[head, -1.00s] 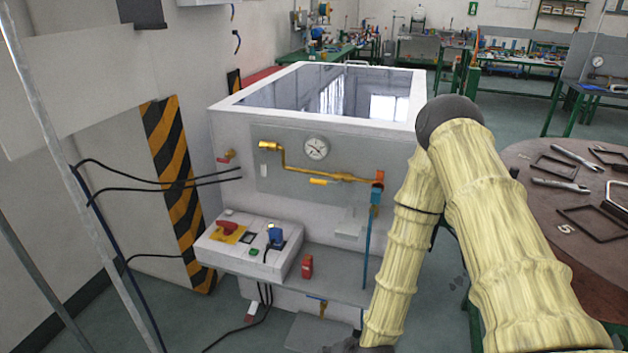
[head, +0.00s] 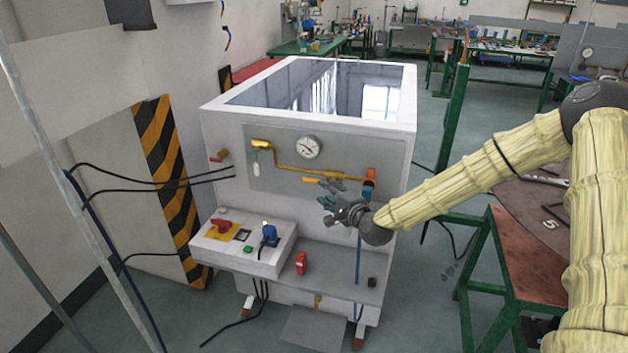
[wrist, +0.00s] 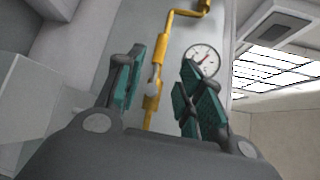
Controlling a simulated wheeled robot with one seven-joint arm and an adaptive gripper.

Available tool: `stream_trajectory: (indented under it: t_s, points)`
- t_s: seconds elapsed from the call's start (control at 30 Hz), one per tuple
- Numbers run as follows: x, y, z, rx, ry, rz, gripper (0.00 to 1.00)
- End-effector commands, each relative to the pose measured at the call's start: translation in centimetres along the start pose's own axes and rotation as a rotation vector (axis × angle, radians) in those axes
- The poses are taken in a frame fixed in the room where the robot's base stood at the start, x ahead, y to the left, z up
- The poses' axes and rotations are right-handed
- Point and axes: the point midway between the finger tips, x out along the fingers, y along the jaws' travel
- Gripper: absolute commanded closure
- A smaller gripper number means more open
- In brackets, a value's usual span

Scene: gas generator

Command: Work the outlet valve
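A yellow pipe (head: 290,163) with a round gauge (head: 308,147) runs across the grey panel on the front of the white generator (head: 225,140). I cannot tell any contact.
A control box (head: 242,240) with a red switch and a blue plug stands at the lower left front. A red object (head: 301,262) stands on the ledge (head: 335,277). A brown round table (head: 530,212) is at the right. Black cables cross at the left.

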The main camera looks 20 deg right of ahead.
Motion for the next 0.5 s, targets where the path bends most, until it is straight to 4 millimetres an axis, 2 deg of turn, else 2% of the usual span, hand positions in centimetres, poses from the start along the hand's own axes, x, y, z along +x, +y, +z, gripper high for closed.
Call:
stream_trajectory:
  t_s: [0.17, 0.5]
  points:
    - [2.0, -0.1, 0.1, -0.002, 0.000, 0.001, 0.63]
    - [7.4, -0.1, 0.2, -0.004, -0.001, 0.003, 0.63]
